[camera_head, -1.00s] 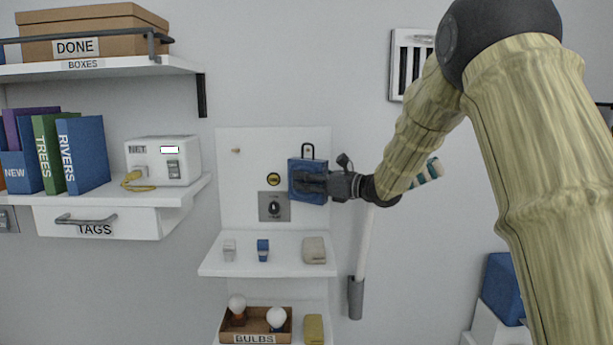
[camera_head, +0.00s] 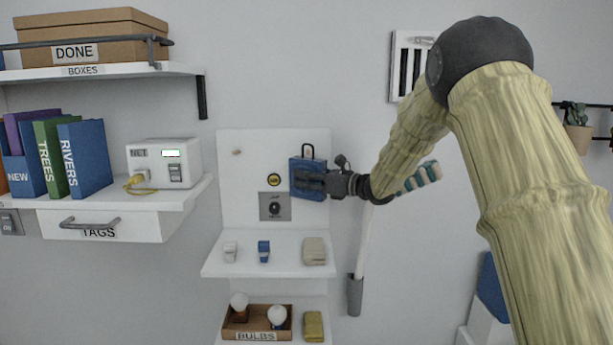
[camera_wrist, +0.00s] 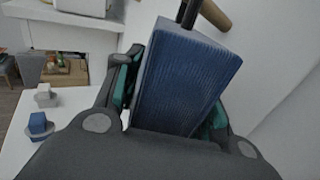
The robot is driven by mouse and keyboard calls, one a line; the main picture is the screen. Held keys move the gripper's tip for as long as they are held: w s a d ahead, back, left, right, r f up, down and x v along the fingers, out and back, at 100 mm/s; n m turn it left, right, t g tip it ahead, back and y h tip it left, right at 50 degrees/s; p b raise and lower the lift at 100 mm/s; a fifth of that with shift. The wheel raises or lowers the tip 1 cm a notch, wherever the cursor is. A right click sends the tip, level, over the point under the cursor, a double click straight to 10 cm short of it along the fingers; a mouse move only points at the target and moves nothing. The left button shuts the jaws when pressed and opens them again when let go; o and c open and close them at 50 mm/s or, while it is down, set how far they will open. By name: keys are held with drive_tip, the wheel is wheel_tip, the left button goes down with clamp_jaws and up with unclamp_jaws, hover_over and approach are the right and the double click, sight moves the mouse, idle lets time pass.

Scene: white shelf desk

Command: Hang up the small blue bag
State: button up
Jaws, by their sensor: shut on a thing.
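The small blue bag (camera_head: 309,192) has a dark loop handle on top. It is upright in front of the right part of the white back panel (camera_head: 240,205). My gripper (camera_head: 312,182) is shut on it from the right. In the wrist view the bag (camera_wrist: 188,75) sits between the fingers, its top tilted a little right. A wooden peg (camera_head: 237,152) sticks out of the panel to the left of the bag. In the wrist view a wooden peg (camera_wrist: 215,14) shows beside the dark handle; I cannot tell whether they touch.
Below, a white shelf (camera_head: 215,268) holds a white item, a blue item (camera_head: 264,250) and a beige pouch (camera_head: 314,250). A dial plate (camera_head: 274,206) and yellow round sign (camera_head: 274,180) are left of the bag. A pole stands at the right (camera_head: 362,255).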

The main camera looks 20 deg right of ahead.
drive_tip(key=shift+w+f+b, duration=0.2)
drive_tip(key=shift+f+b, duration=0.1)
drive_tip(key=shift+b, duration=0.1)
drive_tip(key=shift+d+b, duration=0.15)
drive_tip(key=shift+b, duration=1.2)
drive_tip(key=o, duration=0.9)
drive_tip(key=shift+w, duration=0.15)
drive_tip(key=shift+c, duration=0.2)
drive_tip(key=shift+o, duration=1.4)
drive_tip(key=shift+w+f, duration=0.2)
